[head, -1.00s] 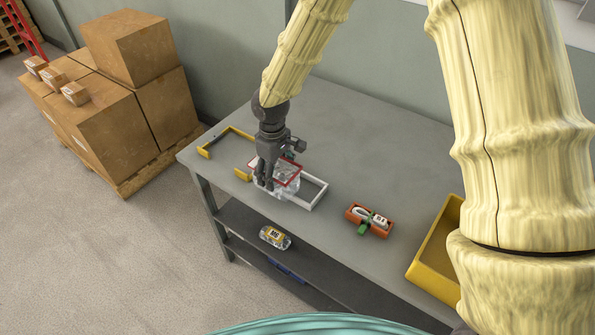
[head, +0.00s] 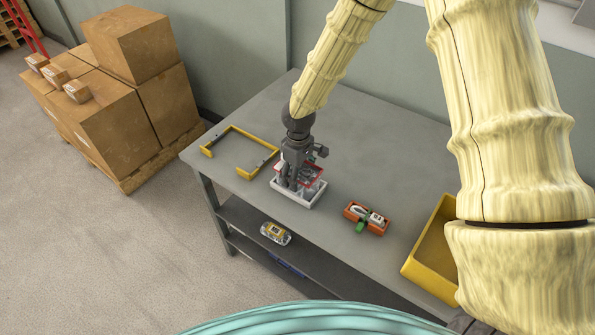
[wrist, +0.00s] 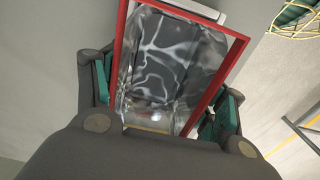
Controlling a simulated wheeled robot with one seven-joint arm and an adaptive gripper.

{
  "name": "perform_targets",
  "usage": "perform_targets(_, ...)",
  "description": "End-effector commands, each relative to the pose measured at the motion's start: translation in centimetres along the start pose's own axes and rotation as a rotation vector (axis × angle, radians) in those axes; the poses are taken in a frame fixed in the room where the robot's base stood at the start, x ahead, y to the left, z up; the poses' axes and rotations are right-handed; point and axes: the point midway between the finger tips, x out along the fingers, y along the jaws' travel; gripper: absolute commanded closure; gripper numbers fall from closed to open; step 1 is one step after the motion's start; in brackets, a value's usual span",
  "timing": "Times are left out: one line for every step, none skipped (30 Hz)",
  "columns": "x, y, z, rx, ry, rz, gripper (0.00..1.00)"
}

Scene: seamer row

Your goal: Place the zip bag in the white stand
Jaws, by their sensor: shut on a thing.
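The zip bag (wrist: 165,60) is clear with a red rim and sits between the fingers of my gripper (wrist: 160,105) in the wrist view. In the head view its red edge (head: 314,168) shows beside my gripper (head: 290,184), which is shut on it. The white stand (head: 301,198) is a small rectangular holder on the grey table, directly below the gripper. The bag is over or partly inside the stand; I cannot tell whether it touches the bottom. The fingers hide part of both.
A yellow open frame (head: 209,152) lies left of the stand. An orange tray (head: 352,213) with white items and a green part is to the right, then a yellow bin (head: 424,270). A bottle-like pack (head: 275,233) lies on the lower shelf. Cartons (head: 110,120) stand at left.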

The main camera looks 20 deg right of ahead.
Motion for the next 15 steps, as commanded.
perform_targets(0.01, 0.02, -0.1, 0.0, 0.003, 0.0, 0.53)
perform_targets(0.04, 0.03, -0.11, 0.0, 0.003, 0.001, 0.53)
perform_targets(0.05, 0.03, -0.11, 0.0, 0.003, 0.001, 0.53)
perform_targets(0.05, 0.04, -0.1, 0.0, 0.003, 0.001, 0.53)
perform_targets(0.05, 0.04, -0.1, 0.001, 0.003, 0.001, 0.53)
perform_targets(0.05, 0.04, -0.09, 0.001, 0.003, 0.001, 0.53)
perform_targets(0.06, 0.04, -0.08, 0.001, 0.003, 0.001, 0.53)
perform_targets(0.09, 0.03, -0.08, 0.001, 0.002, 0.001, 0.53)
perform_targets(0.18, 0.03, -0.07, 0.0, 0.002, 0.001, 0.53)
perform_targets(0.27, 0.03, -0.07, 0.0, 0.002, 0.001, 0.53)
perform_targets(0.34, 0.03, -0.07, 0.0, 0.002, 0.001, 0.53)
perform_targets(0.36, 0.04, -0.06, 0.0, 0.002, 0.001, 0.27)
perform_targets(0.31, 0.04, -0.06, 0.0, 0.002, 0.001, 0.22)
perform_targets(0.31, 0.05, -0.06, 0.0, 0.002, 0.001, 0.16)
perform_targets(0.31, 0.05, -0.05, 0.0, 0.002, 0.001, 0.09)
